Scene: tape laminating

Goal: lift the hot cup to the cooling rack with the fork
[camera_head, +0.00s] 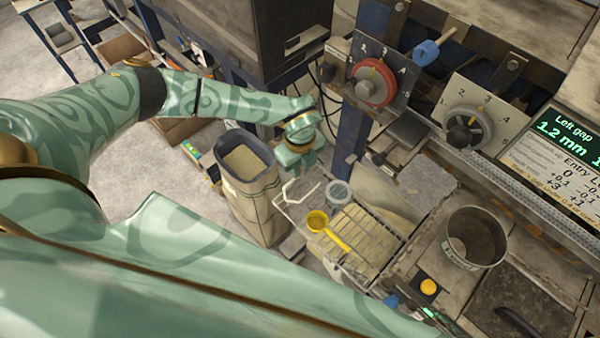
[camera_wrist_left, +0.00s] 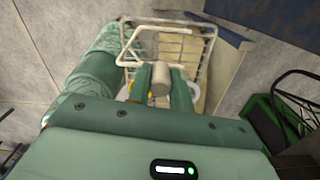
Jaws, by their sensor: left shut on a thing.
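My left gripper (camera_head: 300,150) hangs above the far left end of the wire cooling rack (camera_head: 362,262). In the left wrist view my left gripper (camera_wrist_left: 160,85) is shut on a pale cylindrical handle (camera_wrist_left: 160,78), which I take for the fork's. A pale, bent, open-ended fork shape (camera_head: 300,186) shows just below the gripper in the head view, over the rack. I cannot tell whether it touches the rack. A round metal cup (camera_head: 475,238) with a label stands upright on the bench at the right, apart from the gripper. My right gripper is not in view.
A yellow ladle (camera_head: 318,220) and a pale ring (camera_head: 340,193) are at the rack. A tall bin (camera_head: 246,185) stands left of it. A red dial (camera_head: 372,84), a grey dial (camera_head: 467,127) and a screen (camera_head: 560,150) line the machine behind. A yellow button (camera_head: 428,287) is near the cup.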

